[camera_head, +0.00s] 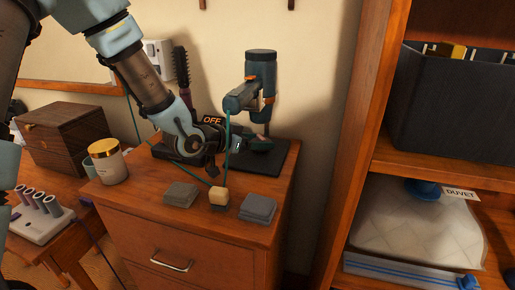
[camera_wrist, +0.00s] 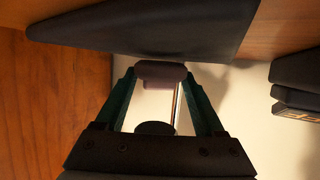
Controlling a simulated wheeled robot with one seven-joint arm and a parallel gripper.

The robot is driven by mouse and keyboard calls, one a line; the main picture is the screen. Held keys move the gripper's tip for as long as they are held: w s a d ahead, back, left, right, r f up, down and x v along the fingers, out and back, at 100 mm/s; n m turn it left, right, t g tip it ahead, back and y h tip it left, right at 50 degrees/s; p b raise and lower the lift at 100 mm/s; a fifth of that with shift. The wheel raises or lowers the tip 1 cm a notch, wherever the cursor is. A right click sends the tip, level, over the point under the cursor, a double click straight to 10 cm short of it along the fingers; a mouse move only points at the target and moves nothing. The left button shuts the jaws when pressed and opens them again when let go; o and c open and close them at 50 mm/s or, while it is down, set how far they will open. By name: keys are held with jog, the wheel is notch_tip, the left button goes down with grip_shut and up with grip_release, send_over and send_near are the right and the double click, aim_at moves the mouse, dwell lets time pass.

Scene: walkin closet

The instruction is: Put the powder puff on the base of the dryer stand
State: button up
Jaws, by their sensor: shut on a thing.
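The dryer stand's base is a flat dark slab (camera_head: 287,158) on top of the wooden cabinet, with a grey-blue dryer (camera_head: 261,72) upright above it. My gripper (camera_head: 258,144) reaches in from the left, low over the base. In the wrist view, my gripper (camera_wrist: 160,80) is shut on a mauve, rounded pad, the powder puff (camera_wrist: 160,70), held between the teal fingertips. The dark base (camera_wrist: 140,28) lies just beyond the puff; I cannot tell whether they touch. In the head view the fingers mostly hide the puff.
A hairbrush (camera_head: 182,72) stands behind my arm. A wooden shelf unit (camera_head: 345,190) rises at right.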

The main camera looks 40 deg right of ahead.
jog(key=shift+f, duration=0.25)
jog(key=shift+f, duration=0.1)
jog(key=shift+f, duration=0.15)
jog(key=o, duration=1.3)
jog(key=shift+r, duration=0.35)
jog(key=v, duration=1.2)
jog(key=shift+w+f+b, duration=0.1)
jog(key=shift+f+b, duration=0.05)
jog(key=shift+b, duration=0.2)
jog(key=shift+a, duration=0.1)
